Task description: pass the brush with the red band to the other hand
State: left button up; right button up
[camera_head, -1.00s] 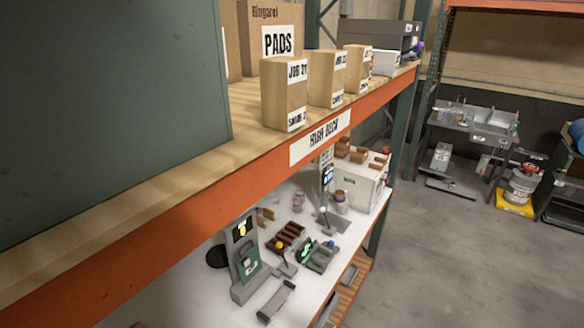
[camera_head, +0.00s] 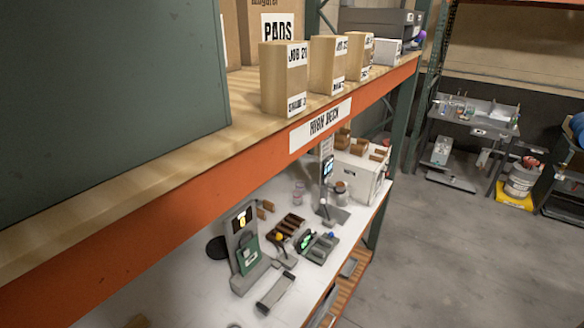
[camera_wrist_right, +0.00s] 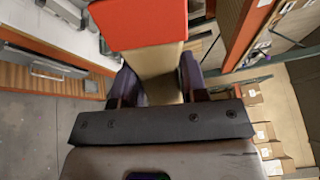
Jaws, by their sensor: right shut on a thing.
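In the right wrist view, my right gripper (camera_wrist_right: 158,88) is shut on a pale tan piece with a broad red part (camera_wrist_right: 140,22) at its far end. I take this to be the brush with the red band; its far end runs out of the top of the picture. Both dark fingers lie along its sides. Neither gripper nor the brush shows in the head view, and my left gripper is in no view.
An orange-beamed high deck (camera_head: 318,126) carries several cartons (camera_head: 284,80) and a large dark green panel (camera_head: 110,80). Below it, a white bench (camera_head: 190,285) holds small devices and a white box (camera_head: 360,172). Grey floor (camera_head: 450,250) at right is clear.

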jog(key=shift+n, duration=0.7)
jog(key=n, duration=0.5)
jog(key=shift+n, duration=0.3)
jog(key=shift+n, duration=0.9)
jog(key=n+p, duration=0.1)
jog(key=n, duration=0.3)
